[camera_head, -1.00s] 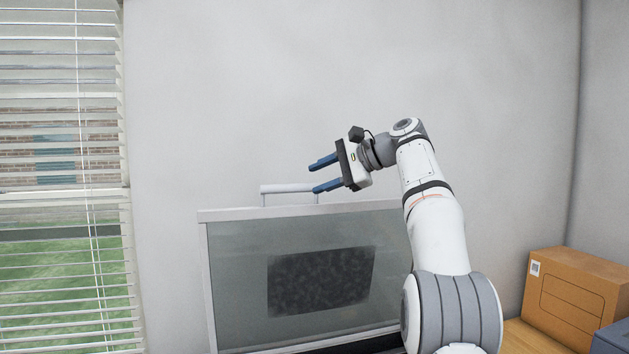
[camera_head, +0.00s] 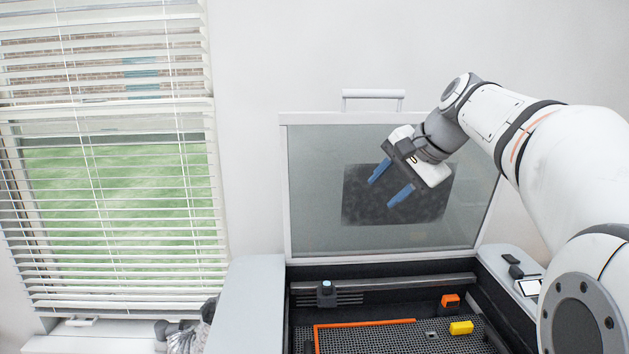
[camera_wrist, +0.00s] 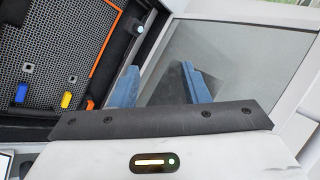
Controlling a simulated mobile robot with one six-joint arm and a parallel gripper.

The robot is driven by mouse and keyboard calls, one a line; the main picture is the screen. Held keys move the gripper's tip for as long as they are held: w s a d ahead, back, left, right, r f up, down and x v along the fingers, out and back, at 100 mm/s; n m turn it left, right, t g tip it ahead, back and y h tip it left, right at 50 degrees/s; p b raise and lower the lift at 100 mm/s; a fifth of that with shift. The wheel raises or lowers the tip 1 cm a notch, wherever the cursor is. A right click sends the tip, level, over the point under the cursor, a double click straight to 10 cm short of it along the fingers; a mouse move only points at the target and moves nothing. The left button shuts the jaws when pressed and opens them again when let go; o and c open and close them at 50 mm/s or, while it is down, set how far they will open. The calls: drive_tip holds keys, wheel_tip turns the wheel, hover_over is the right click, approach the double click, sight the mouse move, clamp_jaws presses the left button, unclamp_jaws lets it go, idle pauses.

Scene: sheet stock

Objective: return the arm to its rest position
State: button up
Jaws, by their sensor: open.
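My gripper (camera_head: 390,183) is open and empty, with its two blue fingers spread apart. In the head view it hangs in front of the raised glass lid (camera_head: 320,230) of a machine, pointing down and to the left. My arm comes in from the right side. In the wrist view the gripper's blue fingers (camera_wrist: 155,85) stand apart with nothing between them. The lid (camera_wrist: 250,55) shows behind them there. I cannot tell the exact gap between gripper and lid.
The open machine bed below holds a dark grid (camera_head: 390,338) with an orange edge strip (camera_head: 316,340), a yellow block (camera_head: 461,328) and an orange block (camera_head: 450,301). The lid handle (camera_head: 373,94) stands on top. A window with blinds (camera_head: 110,160) is at left.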

drive_tip(key=s+d+f+n+g+h+b, duration=0.1)
drive_tip(key=s+f+n+h, duration=0.4)
drive_tip(key=s+f, duration=2)
wheel_tip(320, 180, down, 2)
drive_tip(key=n+g+b, duration=0.1)
drive_tip(key=n+b, duration=0.1)
drive_tip(key=n, duration=0.2)
drive_tip(key=shift+b, duration=0.35)
drive_tip(key=shift+f, duration=0.1)
